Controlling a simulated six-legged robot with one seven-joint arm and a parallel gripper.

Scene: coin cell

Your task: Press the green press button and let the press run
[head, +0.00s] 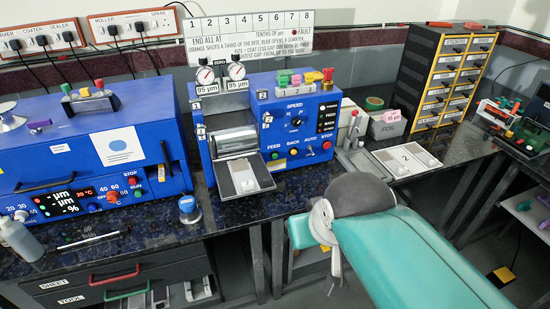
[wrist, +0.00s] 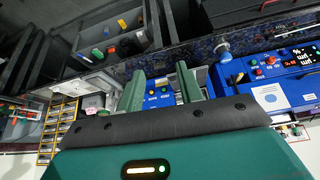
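My gripper (wrist: 162,82) has two green fingers standing well apart, with nothing between them. In the head view, my teal arm and dark grey wrist reach in front of the bench, right of the blue roller machine (head: 262,95). A green device (head: 528,130), possibly the press, is cut off by the right edge of the head view; its button cannot be made out. The roller machine has a small green button (head: 274,156) under the FEED label. In the wrist view, part of this blue machine (wrist: 160,101) shows between my fingers, apart from them.
A blue coater (head: 95,155) stands at the left. A yellow-edged drawer cabinet (head: 446,78), a foil box (head: 391,124) and a tray (head: 407,160) stand right of the roller machine. A blue-capped jar (head: 189,209) is near the bench's front edge.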

